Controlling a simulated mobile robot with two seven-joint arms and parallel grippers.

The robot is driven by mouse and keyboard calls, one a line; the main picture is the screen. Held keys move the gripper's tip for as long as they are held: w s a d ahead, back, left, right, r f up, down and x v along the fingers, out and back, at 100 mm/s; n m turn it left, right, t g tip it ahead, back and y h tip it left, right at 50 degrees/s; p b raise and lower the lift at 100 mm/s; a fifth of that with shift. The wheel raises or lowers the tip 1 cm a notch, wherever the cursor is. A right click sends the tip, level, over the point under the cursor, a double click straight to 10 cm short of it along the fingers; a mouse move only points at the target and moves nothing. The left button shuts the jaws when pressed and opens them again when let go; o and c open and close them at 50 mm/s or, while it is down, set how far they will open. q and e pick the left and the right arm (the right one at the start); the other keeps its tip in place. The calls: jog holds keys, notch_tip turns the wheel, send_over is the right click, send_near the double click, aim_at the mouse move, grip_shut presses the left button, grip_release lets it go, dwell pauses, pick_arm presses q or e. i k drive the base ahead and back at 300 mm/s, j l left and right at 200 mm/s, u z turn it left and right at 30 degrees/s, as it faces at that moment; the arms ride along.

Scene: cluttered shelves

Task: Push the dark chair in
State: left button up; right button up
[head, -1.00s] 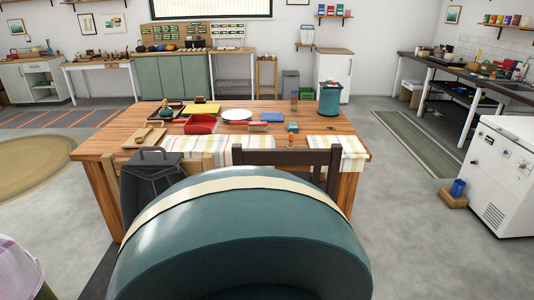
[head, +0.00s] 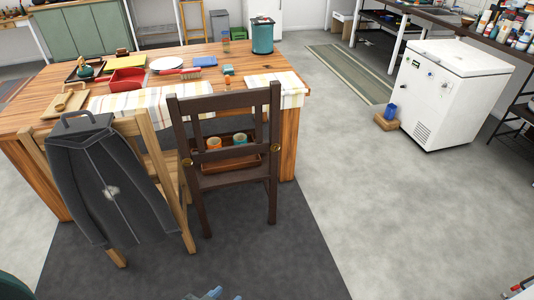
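The dark brown wooden chair (head: 229,181) stands upright with its back to me, at the near side of the wooden table (head: 290,125). Its seat points toward the table, and its rear legs stand on the dark grey mat. A brown tray with an orange cup (head: 214,143) and a teal cup (head: 240,140) shows through the chair back, seemingly on the seat. My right gripper is not in view.
A pale wooden chair (head: 147,128) with a dark grey jacket (head: 110,185) on it stands close left of the dark chair. A white chest freezer (head: 440,100) stands right, with open grey floor between.

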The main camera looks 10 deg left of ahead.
aim_at(194, 106)
jog(key=u, duration=0.7)
jog(key=i+u, duration=0.3)
jog(key=i, duration=0.25)
jog(key=i+l+u, duration=0.15)
jog(key=i+u, duration=0.15)
jog(key=i, duration=0.25)
